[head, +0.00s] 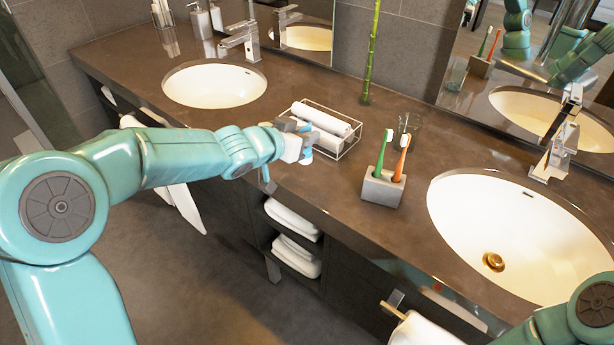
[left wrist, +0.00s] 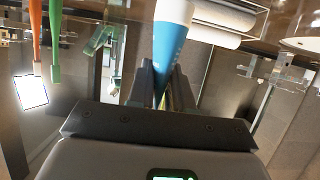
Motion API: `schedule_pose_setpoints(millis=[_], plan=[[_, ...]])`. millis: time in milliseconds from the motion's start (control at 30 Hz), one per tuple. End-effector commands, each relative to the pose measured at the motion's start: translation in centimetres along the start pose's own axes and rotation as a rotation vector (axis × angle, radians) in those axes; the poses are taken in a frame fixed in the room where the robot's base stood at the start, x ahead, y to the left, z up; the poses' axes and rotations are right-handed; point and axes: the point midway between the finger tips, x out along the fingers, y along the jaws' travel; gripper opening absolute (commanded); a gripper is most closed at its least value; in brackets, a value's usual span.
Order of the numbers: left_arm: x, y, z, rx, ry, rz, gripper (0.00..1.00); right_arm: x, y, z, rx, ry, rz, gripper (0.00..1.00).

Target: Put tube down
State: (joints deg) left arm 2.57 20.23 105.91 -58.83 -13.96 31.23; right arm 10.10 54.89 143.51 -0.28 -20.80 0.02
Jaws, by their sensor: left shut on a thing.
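My left gripper (head: 297,146) is at the front of the counter, just left of the clear tray, and shut on the tube. The tube (head: 307,156) is mostly hidden by the gripper in the head view; only a small blue and white part shows. In the left wrist view the blue and white tube (left wrist: 173,38) stands between the dark fingers (left wrist: 165,85). Whether it touches the counter I cannot tell. My right gripper is out of view; only part of my right arm shows at the bottom right.
The clear tray (head: 346,150) holds rolled white towels (head: 325,119). A grey holder (head: 382,189) has a green toothbrush (head: 382,153) and an orange one (head: 401,160). A glass (head: 411,124) stands behind. Basins lie left (head: 214,86) and right (head: 520,235). Counter between tray and holder is clear.

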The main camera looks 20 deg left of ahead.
Motion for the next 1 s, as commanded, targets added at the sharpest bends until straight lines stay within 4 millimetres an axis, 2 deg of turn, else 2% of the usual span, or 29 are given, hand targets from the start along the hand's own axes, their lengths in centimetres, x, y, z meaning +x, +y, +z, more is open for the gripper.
schedule_pose_setpoints(millis=[33,267,400,500,933,967,1000], plan=[[0.7,0.0,1.7,-0.001,0.001,0.001,0.0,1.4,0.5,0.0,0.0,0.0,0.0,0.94],[1.5,0.0,3.6,0.0,0.001,0.001,0.0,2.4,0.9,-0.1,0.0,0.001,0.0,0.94],[2.5,-0.1,6.0,-0.002,-0.001,0.001,0.0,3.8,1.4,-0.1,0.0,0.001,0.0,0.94],[2.9,-0.1,6.9,0.0,0.001,0.001,0.0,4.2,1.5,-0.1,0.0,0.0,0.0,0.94],[3.1,-0.1,7.5,0.0,0.002,0.0,0.0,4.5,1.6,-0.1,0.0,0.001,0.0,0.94],[3.1,-0.1,7.4,0.0,0.001,0.0,0.26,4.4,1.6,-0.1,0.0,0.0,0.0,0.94],[3.1,-0.1,7.3,0.0,0.001,0.0,0.39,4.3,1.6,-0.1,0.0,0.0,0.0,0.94]])
